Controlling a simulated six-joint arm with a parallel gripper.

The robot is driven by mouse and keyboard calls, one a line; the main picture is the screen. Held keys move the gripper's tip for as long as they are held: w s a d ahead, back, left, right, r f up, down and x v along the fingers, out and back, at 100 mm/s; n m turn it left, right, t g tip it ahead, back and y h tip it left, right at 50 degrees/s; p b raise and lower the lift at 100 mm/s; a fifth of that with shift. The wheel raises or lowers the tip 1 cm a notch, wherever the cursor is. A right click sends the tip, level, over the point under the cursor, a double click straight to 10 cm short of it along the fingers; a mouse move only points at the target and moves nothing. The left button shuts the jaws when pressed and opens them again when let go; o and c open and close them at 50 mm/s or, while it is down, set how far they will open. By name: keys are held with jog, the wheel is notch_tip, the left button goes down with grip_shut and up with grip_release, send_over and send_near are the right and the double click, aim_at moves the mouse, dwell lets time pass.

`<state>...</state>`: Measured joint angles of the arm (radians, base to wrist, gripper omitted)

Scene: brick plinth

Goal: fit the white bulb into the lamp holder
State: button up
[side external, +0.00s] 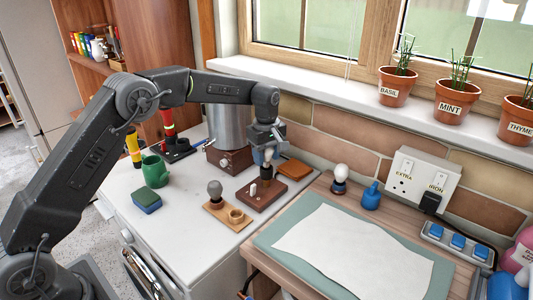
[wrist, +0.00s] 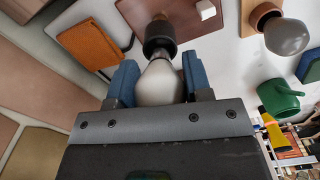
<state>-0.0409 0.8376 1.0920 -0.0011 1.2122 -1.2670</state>
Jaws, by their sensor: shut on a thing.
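My gripper (side external: 268,146) is shut on the white bulb, with its blue fingers (wrist: 159,82) on either side of the glass. The white bulb (wrist: 160,84) shows well in the wrist view; in the side view it is mostly covered by the fingers. The black lamp holder (wrist: 159,38) stands on a dark red-brown base (side external: 272,196) with a small white switch (side external: 253,189). The holder (side external: 267,172) is directly below my gripper. The bulb's narrow end meets the holder's mouth; I cannot tell how deep it sits.
A grey bulb (side external: 215,188) stands on a light wooden board (side external: 222,221) left of the base. Another pale bulb (side external: 341,171) stands on the right-hand bench.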

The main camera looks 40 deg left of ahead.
jog(key=shift+f, duration=1.05)
jog(key=o, duration=1)
